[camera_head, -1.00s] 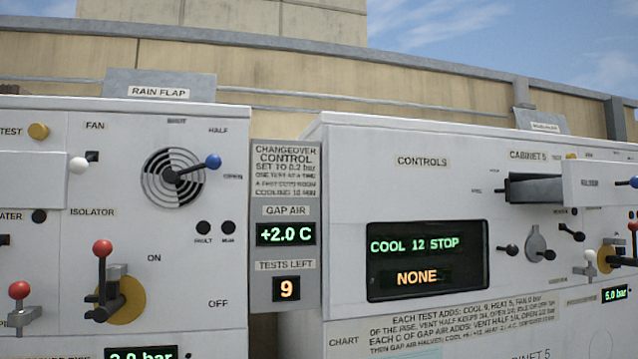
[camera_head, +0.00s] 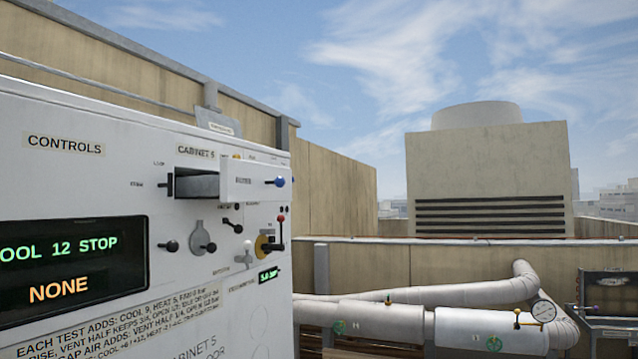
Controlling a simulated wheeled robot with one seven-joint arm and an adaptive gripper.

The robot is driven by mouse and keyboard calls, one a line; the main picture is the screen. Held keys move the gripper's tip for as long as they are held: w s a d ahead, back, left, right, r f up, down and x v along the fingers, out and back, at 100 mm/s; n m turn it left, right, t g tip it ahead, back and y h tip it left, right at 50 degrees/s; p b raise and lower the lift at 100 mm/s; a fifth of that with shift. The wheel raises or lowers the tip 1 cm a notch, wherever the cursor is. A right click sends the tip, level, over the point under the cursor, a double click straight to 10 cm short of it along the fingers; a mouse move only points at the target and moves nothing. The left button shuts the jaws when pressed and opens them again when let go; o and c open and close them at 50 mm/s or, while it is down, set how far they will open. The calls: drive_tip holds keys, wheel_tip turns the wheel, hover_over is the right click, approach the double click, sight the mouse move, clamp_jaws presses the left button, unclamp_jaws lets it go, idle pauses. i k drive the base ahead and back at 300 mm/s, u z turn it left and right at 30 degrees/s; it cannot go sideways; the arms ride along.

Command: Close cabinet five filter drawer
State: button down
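The cabinet five filter drawer (camera_head: 250,180) is in the head view, left of centre. It is pulled out from the white cabinet front (camera_head: 100,180), with its dark side (camera_head: 197,184) showing. A blue knob (camera_head: 277,182) is at its right end. The label CABINET 5 (camera_head: 196,151) sits just above the drawer. My gripper is not in the picture.
A lit display (camera_head: 70,265) reads COOL 12 STOP and NONE. Below the drawer are black knobs (camera_head: 171,246) and a red-knobbed lever (camera_head: 281,219). A large vented unit (camera_head: 490,180) stands behind.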

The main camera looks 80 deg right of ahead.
sight(238, 181)
drive_tip(key=z, duration=2.5)
drive_tip(key=i, duration=0.4)
drive_tip(key=z, duration=0.6)
drive_tip(key=k, duration=0.5)
drive_tip(key=z, duration=0.5)
drive_tip(key=i, duration=1.1)
drive_tip(key=u, duration=0.65)
